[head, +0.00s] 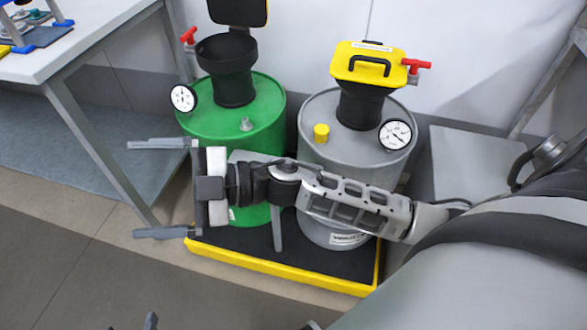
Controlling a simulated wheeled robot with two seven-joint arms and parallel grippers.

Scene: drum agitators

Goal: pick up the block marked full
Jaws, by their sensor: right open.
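No block with a readable "full" mark shows in the head view. My right gripper (163,190) reaches in from the right across the front of the drums. It is open and empty, its two fingers pointing left over the floor, between the table leg and the green drum.
A green drum (262,104) with an open black funnel and a grey drum (318,105) with a yellow-lidded funnel (368,62) stand on a yellow-edged black pallet (285,278). A white table (85,45) is at upper left, with small items on it. Floor at lower left is clear.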

